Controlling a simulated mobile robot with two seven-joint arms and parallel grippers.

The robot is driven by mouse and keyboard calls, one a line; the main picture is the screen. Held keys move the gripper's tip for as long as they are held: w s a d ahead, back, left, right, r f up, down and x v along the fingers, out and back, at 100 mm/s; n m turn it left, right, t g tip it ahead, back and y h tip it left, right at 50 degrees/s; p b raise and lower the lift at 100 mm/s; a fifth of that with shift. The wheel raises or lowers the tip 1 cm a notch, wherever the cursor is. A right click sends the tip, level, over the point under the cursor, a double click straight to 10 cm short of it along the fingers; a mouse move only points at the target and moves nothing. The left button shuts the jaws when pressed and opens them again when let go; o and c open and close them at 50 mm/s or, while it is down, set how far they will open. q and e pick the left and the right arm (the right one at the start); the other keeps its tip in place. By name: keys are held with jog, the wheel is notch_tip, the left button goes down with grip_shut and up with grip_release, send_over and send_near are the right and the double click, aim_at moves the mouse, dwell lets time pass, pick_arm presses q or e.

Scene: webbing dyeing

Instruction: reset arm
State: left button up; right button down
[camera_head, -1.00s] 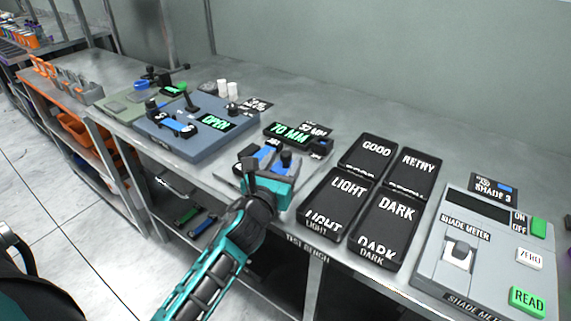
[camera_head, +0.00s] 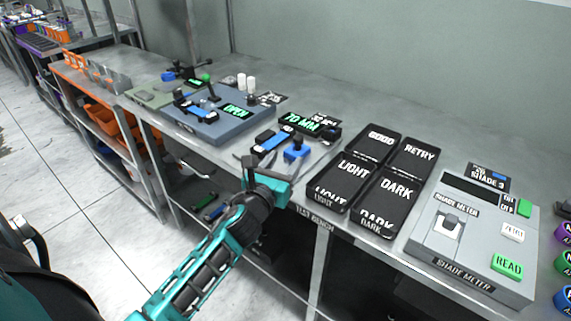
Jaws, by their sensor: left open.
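My left gripper (camera_head: 248,165) is in front of the test bench's front edge, near the small grey fixture with the blue clamp (camera_head: 296,149). It is open, and I see nothing held in it. My teal and black left arm comes up from the bottom left. The part of the fixture behind the gripper is partly hidden. My right gripper is not in view.
On the bench (camera_head: 350,98) stand a blue-grey device reading OPEN (camera_head: 208,133), a 70 MM display (camera_head: 301,123), black trays marked LIGHT (camera_head: 343,183), DARK (camera_head: 388,200), GOOD (camera_head: 377,141) and RETRY (camera_head: 418,156), and a shade meter (camera_head: 470,246). Open floor (camera_head: 70,200) lies at left.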

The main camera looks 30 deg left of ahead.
pick_arm(q)
jog(key=shift+s, duration=0.2)
dwell(0.6)
jog(key=s+d+f+n+g+h, duration=0.1)
jog(key=s+d+f+n+g, duration=0.3)
jog(key=s+n, duration=0.65)
jog(key=s+d+f+n+g+h, duration=0.1)
jog(key=s+d+f+n+g, duration=0.15)
jog(key=s+n+g, duration=0.55)
jog(key=s+d+f+n+g+h, duration=0.15)
jog(key=s+d+n, duration=0.35)
jog(key=s+n, duration=0.7)
jog(key=w+d+f+n+t+h, duration=0.1)
jog(key=w+d+f+t, duration=0.1)
jog(key=w+f+t, duration=0.4)
jog(key=x, duration=0.5)
jog(key=shift+f, duration=0.25)
